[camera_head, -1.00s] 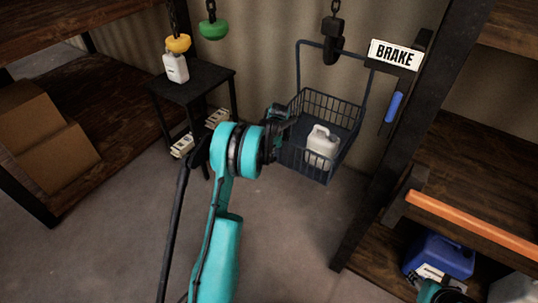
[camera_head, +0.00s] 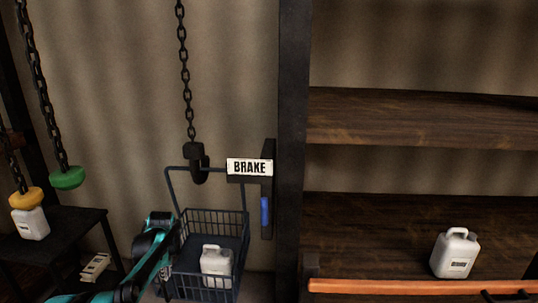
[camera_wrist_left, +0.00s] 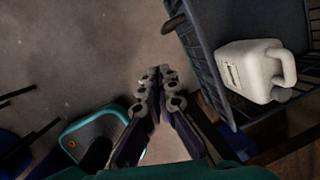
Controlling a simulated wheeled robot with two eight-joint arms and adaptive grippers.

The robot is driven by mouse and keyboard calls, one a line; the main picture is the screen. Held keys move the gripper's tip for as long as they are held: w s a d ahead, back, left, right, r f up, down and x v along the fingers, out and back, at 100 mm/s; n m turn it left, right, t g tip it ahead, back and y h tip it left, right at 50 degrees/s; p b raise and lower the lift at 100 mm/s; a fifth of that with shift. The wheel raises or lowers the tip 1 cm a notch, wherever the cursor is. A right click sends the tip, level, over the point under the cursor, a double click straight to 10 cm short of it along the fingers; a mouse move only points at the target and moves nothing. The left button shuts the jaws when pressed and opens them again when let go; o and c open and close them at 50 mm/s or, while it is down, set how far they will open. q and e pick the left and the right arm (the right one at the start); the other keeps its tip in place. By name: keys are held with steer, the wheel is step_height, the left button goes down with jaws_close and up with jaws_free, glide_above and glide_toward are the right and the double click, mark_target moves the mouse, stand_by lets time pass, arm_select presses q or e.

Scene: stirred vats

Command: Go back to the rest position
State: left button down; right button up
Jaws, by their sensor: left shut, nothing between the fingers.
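My left arm comes in from the lower left in the head view. My left gripper (camera_head: 165,282) is by the left side of the wire basket (camera_head: 242,226), partly hidden by my own arm. In the left wrist view my left gripper (camera_wrist_left: 160,78) has its fingers together with nothing between them, above bare floor. The basket (camera_wrist_left: 204,68) is to its right there, apart from the fingers. A white jug (camera_head: 215,262) stands in the basket; it also shows in the left wrist view (camera_wrist_left: 250,68). I cannot make out my right gripper.
The basket hangs under a black hook (camera_head: 198,165) on a chain. A BRAKE sign (camera_head: 249,167) and blue handle (camera_head: 265,213) are beside a dark post (camera_head: 294,130). Another white jug (camera_head: 455,253) is on the right shelf, behind an orange bar (camera_head: 400,287). A black table (camera_head: 75,221) stands left.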

arm_select(q)
steer(key=s+d+r+n+t, duration=0.3)
steer(key=s+d+r+n, duration=0.6)
steer(key=s+d, duration=0.3)
steer(key=s+d+f+n+t+h, duration=0.1)
steer(key=s+d+n, duration=0.3)
steer(key=s+n, duration=0.2)
steer(key=s+d+f+n+t+h, duration=0.1)
steer(key=s+d+f+n, duration=0.1)
steer(key=s+n, duration=0.4)
steer(key=s+d, duration=0.1)
steer(key=s, duration=0.3)
steer(key=shift+s+d+f, duration=0.3)
steer(key=shift+s+d, duration=0.05)
